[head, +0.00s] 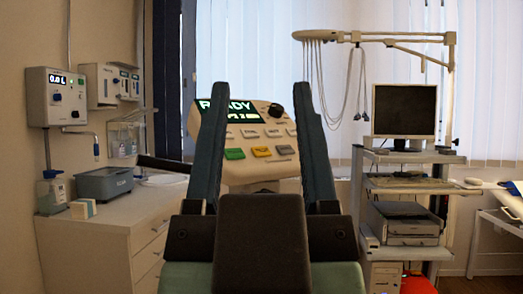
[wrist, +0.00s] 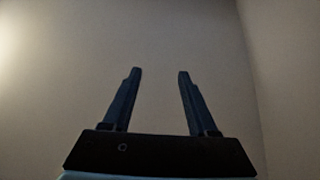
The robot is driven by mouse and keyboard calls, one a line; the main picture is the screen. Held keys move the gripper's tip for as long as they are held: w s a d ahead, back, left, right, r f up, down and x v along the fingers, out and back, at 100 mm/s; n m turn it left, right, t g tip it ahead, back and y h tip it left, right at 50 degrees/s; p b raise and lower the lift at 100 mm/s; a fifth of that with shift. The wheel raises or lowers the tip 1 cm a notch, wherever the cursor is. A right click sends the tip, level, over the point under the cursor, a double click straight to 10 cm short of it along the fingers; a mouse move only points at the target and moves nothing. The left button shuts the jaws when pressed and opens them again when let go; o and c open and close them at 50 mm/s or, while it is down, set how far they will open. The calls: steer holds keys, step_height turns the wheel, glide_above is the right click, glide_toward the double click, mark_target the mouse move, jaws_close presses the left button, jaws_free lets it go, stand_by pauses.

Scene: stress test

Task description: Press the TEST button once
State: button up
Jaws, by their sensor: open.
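The control console (head: 236,172) stands beyond my gripper in the head view, with a sloping cream face. Its lit display (head: 238,107) reads READY, partly covered by my left finger. A dark knob (head: 275,110) sits at the upper right. Below are pale buttons and a lower row with a green button (head: 235,154), a yellow button (head: 261,151) and a grey button (head: 285,149). Their labels are too small to read, so I cannot tell which is TEST. My gripper (head: 258,92) is open and empty, its fingers pointing up; it also shows in the wrist view (wrist: 159,72).
A black bar (head: 163,164) juts left of the console. A cart (head: 408,160) with a monitor (head: 404,110) stands at right. The wrist view shows only blank surfaces beyond my fingers.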

jaws_close()
stand_by(1.4)
